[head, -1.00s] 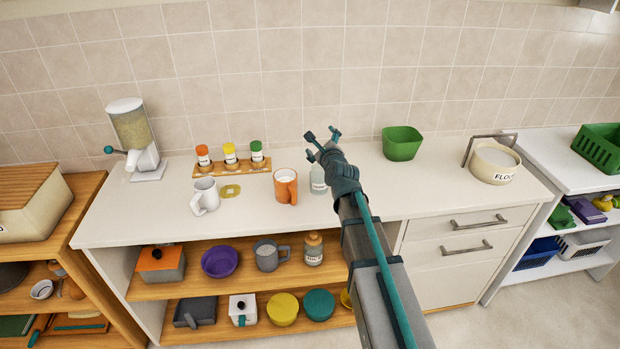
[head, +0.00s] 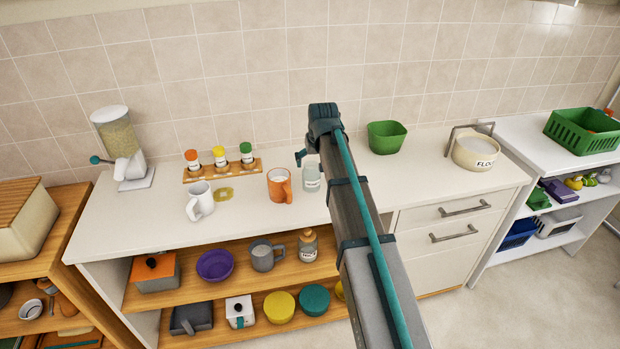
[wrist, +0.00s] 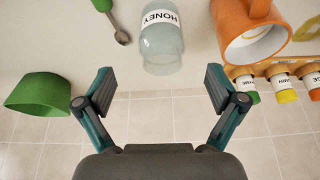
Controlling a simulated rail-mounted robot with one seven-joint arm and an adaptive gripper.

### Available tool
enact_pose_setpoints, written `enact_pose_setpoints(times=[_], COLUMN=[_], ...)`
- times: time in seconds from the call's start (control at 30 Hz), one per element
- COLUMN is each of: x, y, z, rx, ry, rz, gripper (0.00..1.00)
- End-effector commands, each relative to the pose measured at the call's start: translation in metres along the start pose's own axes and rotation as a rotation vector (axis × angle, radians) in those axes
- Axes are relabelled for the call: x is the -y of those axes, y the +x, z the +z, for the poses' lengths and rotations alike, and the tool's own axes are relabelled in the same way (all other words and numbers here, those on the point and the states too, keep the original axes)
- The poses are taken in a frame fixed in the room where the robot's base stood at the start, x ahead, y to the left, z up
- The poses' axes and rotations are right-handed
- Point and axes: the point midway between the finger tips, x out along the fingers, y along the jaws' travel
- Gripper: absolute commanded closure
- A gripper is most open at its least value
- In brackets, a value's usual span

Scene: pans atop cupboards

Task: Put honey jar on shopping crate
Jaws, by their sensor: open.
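The honey jar (wrist: 162,40) is clear glass with a white HONEY label. In the wrist view it stands just ahead of and between my open fingers, apart from both. My gripper (wrist: 160,86) is empty. In the head view the jar (head: 311,178) stands on the white counter beside the orange mug, partly beside my arm. My wrist hides most of the gripper there; one fingertip shows just above the jar. A green slatted crate (head: 583,131), which looks like the shopping crate, stands on the white unit at the far right.
The orange mug (wrist: 252,30) is close to the jar, with the spice rack (head: 222,170) behind it. A green bowl (wrist: 38,93) and a green-handled spoon (wrist: 115,22) are on the jar's other side. A flour pot (head: 475,152) stands right of the bowl (head: 387,137).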

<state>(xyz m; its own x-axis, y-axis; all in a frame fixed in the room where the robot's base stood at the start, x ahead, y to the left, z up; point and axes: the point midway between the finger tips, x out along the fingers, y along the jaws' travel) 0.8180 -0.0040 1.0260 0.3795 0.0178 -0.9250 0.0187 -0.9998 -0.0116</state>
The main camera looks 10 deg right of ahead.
Motion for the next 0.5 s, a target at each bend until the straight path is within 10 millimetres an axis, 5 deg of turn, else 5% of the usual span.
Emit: enact_pose_setpoints(times=[0.5], x=[0.001], y=[0.051], z=[-0.001], rx=[0.000], ry=[-0.034], rz=[-0.002], gripper=[0.06])
